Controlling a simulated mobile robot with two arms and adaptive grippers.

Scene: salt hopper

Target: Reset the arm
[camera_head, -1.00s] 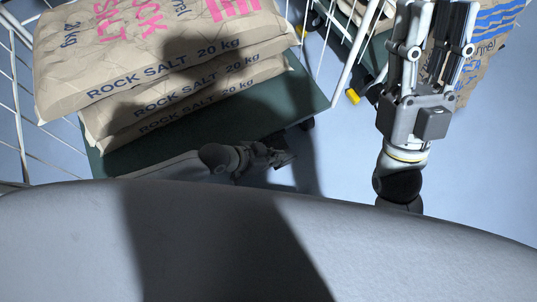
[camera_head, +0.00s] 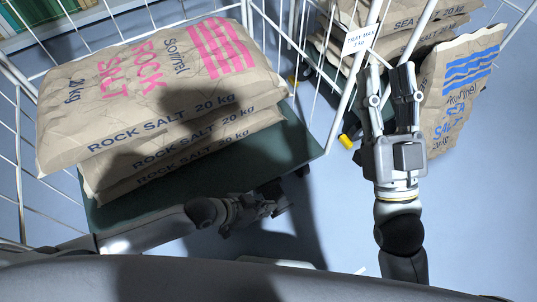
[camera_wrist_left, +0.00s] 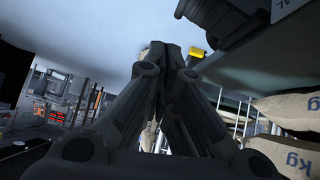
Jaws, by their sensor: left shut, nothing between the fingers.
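My left gripper (camera_head: 278,201) is low in the head view, in shadow beside the front edge of the dark green cart deck. Its fingers meet in the left wrist view (camera_wrist_left: 172,52), with nothing seen between them. My right gripper (camera_head: 391,78) points away from me at the right of the head view. Its fingers stand apart, and I see nothing held between them. A leaning paper salt sack (camera_head: 462,95) with blue print stands just to its right; I cannot tell whether they touch.
Rock salt sacks (camera_head: 160,85) lie stacked on the green deck (camera_head: 305,150) of a white wire cart. More sacks (camera_head: 425,40) and a white label (camera_head: 361,40) are behind my right gripper. A yellow part (camera_head: 346,141) is near the floor. Blue floor (camera_head: 470,215) is clear at lower right.

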